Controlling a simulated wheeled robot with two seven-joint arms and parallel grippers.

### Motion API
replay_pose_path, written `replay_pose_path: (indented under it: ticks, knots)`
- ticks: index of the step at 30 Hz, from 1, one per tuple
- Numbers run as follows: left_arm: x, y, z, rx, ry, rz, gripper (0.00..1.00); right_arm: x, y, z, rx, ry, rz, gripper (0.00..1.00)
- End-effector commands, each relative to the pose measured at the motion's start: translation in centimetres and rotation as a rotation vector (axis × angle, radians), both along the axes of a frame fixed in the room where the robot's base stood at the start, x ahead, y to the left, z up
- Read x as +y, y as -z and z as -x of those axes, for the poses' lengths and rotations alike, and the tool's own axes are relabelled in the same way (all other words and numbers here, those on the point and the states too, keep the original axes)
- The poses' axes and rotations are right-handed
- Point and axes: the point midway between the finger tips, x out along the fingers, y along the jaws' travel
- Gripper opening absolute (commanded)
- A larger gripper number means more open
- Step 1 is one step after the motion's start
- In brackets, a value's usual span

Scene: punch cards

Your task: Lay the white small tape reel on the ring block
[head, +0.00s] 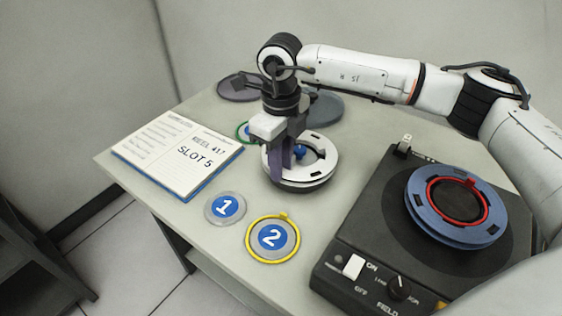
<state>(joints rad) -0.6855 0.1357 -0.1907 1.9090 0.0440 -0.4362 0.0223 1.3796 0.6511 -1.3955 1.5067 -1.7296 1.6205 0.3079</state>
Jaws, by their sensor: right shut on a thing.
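The white small tape reel (322,172) is in the middle of the table in the head view. A blue knob (299,151) shows in its central opening. My right gripper (284,165) comes down from above, shut on the reel at its left side. A dark grey round piece (303,187) shows just under the reel's front edge. It may be the ring block, but I cannot tell whether the reel rests on it. The gripper hides the reel's left part. My left gripper is not in view.
A black device (345,235) with a blue reel (429,216) stands at the right. Discs marked 1 (212,213) and 2 (263,256) lie in front. An open notebook (178,153) lies at the left. Grey discs (325,107) lie behind the gripper.

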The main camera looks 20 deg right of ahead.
Motion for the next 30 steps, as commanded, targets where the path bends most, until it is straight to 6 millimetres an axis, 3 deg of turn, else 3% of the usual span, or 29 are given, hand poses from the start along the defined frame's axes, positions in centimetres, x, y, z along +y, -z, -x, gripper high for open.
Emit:
replay_pose_path:
  ticks: [13, 14, 18, 23, 26, 30]
  knots:
    - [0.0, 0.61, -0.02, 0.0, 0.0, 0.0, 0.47, 0.02, 0.84, -0.02, -0.001, 0.0, -0.001, 0.0]
    - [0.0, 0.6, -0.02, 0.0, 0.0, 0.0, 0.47, 0.02, 0.83, -0.02, -0.001, 0.0, -0.001, 0.24]
    - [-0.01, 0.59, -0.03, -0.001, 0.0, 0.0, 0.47, 0.01, 0.84, 0.0, 0.0, 0.0, 0.0, 0.42]
    - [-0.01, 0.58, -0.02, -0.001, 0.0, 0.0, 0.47, 0.01, 0.84, 0.0, 0.0, 0.0, 0.0, 0.42]
    - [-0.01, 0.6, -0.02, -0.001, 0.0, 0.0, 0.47, 0.0, 0.92, 0.03, 0.001, 0.0, 0.0, 0.29]
    - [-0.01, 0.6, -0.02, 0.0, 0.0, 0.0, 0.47, 0.0, 0.89, 0.03, 0.001, 0.0, 0.0, 0.28]
